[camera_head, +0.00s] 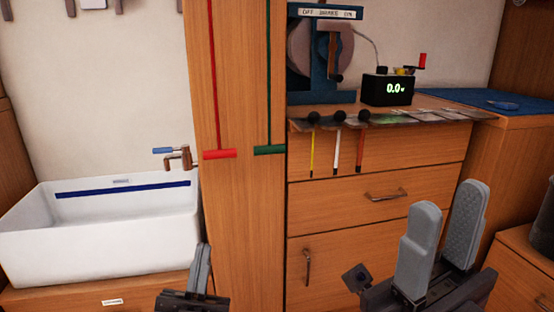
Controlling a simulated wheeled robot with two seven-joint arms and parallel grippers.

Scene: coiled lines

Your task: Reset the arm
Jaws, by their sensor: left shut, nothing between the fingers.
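My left gripper (203,252) is at the bottom, in front of the wooden cabinet beside the white sink. My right gripper (448,204) is at the lower right, in front of the wooden drawers. Its two grey fingers point up and stand apart, with nothing seen between them. Neither gripper is seen touching anything. Part of each gripper's body is cut off by the bottom edge.
A white sink (100,246) with a tap stands at left. Red (220,154) and green (270,149) handles hang on lines along a wooden panel.

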